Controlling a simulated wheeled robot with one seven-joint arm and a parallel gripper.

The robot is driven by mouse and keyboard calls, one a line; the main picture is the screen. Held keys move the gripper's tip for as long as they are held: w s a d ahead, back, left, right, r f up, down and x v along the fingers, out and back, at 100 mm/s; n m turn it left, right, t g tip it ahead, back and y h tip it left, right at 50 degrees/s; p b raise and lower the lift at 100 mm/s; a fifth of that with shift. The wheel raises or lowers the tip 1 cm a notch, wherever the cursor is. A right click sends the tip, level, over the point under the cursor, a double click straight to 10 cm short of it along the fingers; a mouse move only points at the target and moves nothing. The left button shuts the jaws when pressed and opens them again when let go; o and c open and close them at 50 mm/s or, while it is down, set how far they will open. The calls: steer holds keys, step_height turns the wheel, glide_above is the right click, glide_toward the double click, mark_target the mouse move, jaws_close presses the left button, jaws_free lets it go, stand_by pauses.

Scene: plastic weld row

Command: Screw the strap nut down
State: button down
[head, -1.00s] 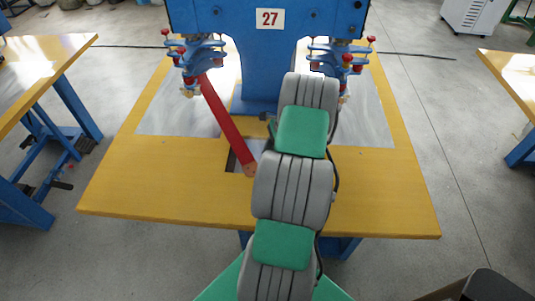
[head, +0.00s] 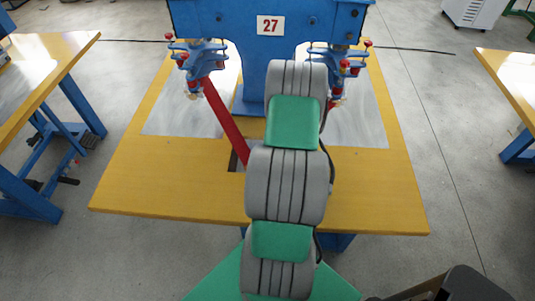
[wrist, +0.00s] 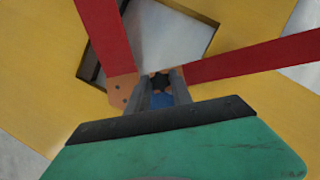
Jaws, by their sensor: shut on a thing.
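In the wrist view my gripper (wrist: 160,86) is shut on a small dark piece with a blue part below it, between the fingertips. It appears to be the strap nut (wrist: 159,80), but its shape is mostly hidden by the fingers. A red strap (wrist: 105,35) with a tan, holed end lies just left of the fingers. A second red strap (wrist: 255,60) runs in from the right to the fingers. In the head view the left strap (head: 225,118) slants down from the machine and goes behind my arm, which hides my gripper.
The blue welding machine (head: 250,65) marked 27 stands at the back of the yellow table (head: 150,190). Its two clamp heads hang left (head: 195,60) and right (head: 340,62). A rectangular opening (wrist: 90,68) is in the table beside the straps. Other tables stand left (head: 40,55) and right (head: 505,85).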

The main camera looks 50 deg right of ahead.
steer(key=c, duration=1.2)
jaws_free()
steer(key=shift+o, duration=0.2)
steer(key=shift+d+f+n+y+b, duration=0.15)
steer(key=shift+f+n+y+b, duration=0.15)
steer(key=shift+n+b, duration=0.5)
steer(key=n+y+b, duration=0.1)
steer(key=n, duration=0.1)
steer(key=n+y+b, duration=0.1)
steer(key=n, duration=0.2)
steer(key=shift+d+f, duration=0.15)
steer(key=n+b, duration=0.1)
steer(key=n, duration=0.1)
steer(key=n+g+y+b, duration=0.1)
steer(key=n, duration=0.2)
steer(key=shift+w+y, duration=0.2)
steer(key=shift+y, duration=0.1)
steer(key=shift+r+n+g+b, duration=0.3)
steer(key=shift+r+n+g, duration=0.1)
steer(key=shift+n, duration=0.7)
steer(key=shift+r, duration=0.1)
steer(key=shift+p, duration=0.3)
